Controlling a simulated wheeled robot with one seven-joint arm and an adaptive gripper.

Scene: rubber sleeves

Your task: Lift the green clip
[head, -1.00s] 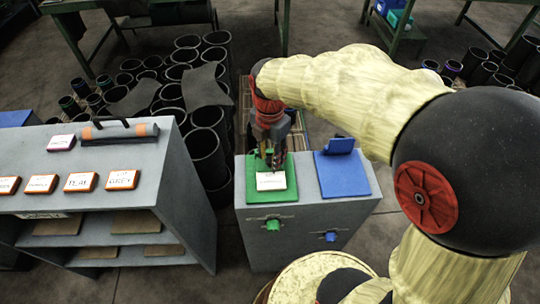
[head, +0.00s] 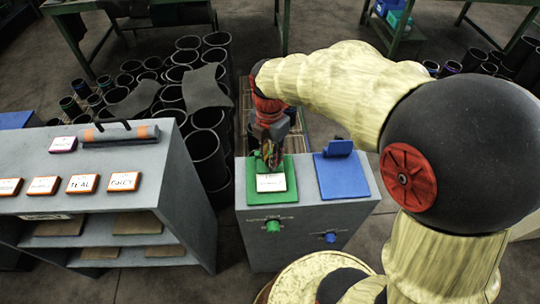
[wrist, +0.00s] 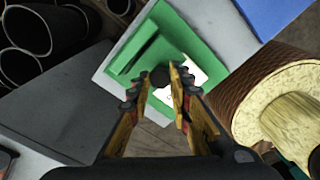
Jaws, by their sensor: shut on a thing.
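The green clip (wrist: 150,52) is a raised green piece on the green plate (wrist: 198,35), which lies on top of a grey cabinet. In the head view the clip (head: 256,163) shows partly behind my gripper (head: 270,165). In the wrist view my gripper (wrist: 162,78) has its toothed fingers a little apart, with the clip's near end and a small dark part at the tips. It is shut on the clip; the exact contact is partly hidden. A white card (head: 271,183) lies on the green plate.
A blue plate with a blue clip (head: 338,148) lies to the right on the same grey cabinet (head: 310,212). Green (head: 273,226) and blue (head: 330,237) knobs stick out of its front. A grey shelf (head: 170,180) with labelled tiles stands left. Black sleeves (head: 205,150) crowd the floor behind.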

